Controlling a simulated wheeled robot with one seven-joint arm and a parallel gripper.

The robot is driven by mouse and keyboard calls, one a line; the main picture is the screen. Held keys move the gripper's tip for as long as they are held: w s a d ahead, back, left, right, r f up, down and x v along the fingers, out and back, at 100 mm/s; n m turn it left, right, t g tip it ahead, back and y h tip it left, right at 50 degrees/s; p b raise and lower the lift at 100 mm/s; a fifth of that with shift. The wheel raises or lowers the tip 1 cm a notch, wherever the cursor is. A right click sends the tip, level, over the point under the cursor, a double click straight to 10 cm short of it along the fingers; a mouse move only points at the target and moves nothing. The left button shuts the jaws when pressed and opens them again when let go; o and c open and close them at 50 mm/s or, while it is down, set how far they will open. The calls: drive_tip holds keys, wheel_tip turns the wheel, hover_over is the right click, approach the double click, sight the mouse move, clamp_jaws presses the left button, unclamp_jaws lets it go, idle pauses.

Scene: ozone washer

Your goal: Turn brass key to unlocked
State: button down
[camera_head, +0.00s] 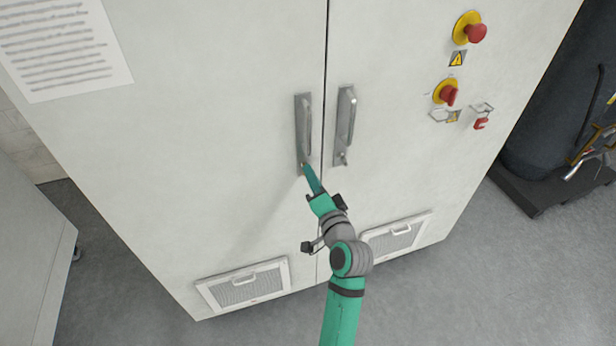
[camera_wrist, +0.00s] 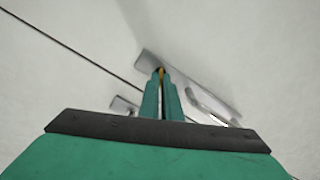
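The brass key (camera_wrist: 160,70) shows as a small gold piece between my fingertips in the wrist view. It sits at one end of a grey handle plate (camera_wrist: 150,60). In the head view this is the lower end of the left door handle (camera_head: 303,125), where the key itself is mostly hidden by my fingers. My gripper (camera_head: 306,168) reaches up to that spot. Its two teal fingers are close together, and in the wrist view my gripper (camera_wrist: 160,76) appears shut on the key. The key's exact angle is too small to tell.
The white cabinet (camera_head: 220,120) has a second handle (camera_head: 345,120) just right of the door seam. Red knobs on yellow discs (camera_head: 470,30) are at upper right. Vent grilles (camera_head: 243,287) are low on the doors. A dark cylinder (camera_head: 550,130) stands at the right.

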drive_tip(key=m, duration=0.4)
drive_tip(key=shift+a+f+m, duration=0.1)
drive_tip(key=shift+a+m, duration=0.2)
drive_tip(key=shift+m, duration=0.1)
drive_tip(key=shift+w, duration=0.15)
drive_tip(key=shift+a, duration=0.25)
drive_tip(key=c, duration=2.1)
unclamp_jaws()
drive_tip(key=shift+o, duration=0.6)
drive_tip(key=shift+d+m, duration=0.3)
drive_tip(key=shift+d, duration=0.3)
drive_tip(key=v, duration=1.1)
